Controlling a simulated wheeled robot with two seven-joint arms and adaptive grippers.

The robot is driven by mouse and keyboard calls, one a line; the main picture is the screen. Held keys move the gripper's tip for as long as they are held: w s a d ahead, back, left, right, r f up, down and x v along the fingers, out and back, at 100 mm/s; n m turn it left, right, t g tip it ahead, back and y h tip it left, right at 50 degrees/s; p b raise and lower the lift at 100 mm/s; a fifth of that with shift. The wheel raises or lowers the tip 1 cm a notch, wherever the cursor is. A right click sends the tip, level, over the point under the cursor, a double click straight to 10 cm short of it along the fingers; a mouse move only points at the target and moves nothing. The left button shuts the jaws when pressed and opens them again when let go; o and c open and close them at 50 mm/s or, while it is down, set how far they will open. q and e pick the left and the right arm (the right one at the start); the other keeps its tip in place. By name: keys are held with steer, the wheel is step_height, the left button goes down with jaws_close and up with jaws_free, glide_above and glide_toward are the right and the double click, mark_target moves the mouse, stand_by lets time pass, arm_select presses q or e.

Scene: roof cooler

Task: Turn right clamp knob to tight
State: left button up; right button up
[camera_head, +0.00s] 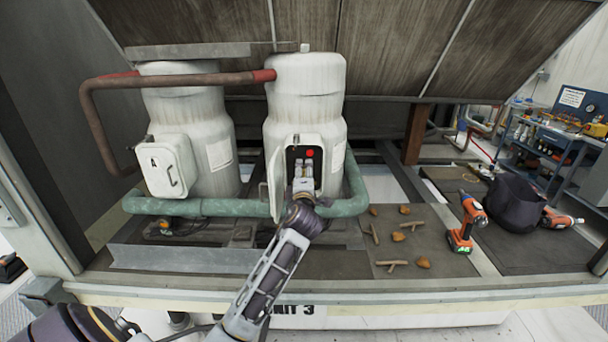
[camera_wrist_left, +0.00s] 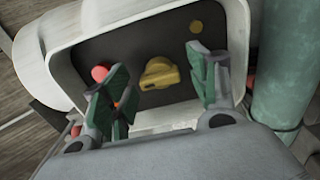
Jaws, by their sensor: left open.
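A yellow knob (camera_wrist_left: 160,74), the only knob I see in the box, sits on the dark panel inside an open white terminal box (camera_wrist_left: 62,50) in the left wrist view. My left gripper (camera_wrist_left: 158,78) is open, its green-padded fingers on either side of the knob with visible gaps. I cannot tell how far the fingertips are from the panel. In the head view my left gripper (camera_head: 303,172) reaches into the open box on the right white compressor (camera_head: 305,100) and hides the knob. A red round part (camera_head: 309,153) shows above it. My right gripper is out of view.
The box's open door (camera_head: 276,182) stands left of my gripper. A green pipe (camera_head: 353,190) runs around the compressor bases. A closed box marked A (camera_head: 170,166) is on the left compressor (camera_head: 200,105).

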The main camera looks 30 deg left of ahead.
arm_select(q)
steer(key=shift+c, duration=0.2)
steer(key=c, duration=1)
steer(key=shift+o, duration=0.2)
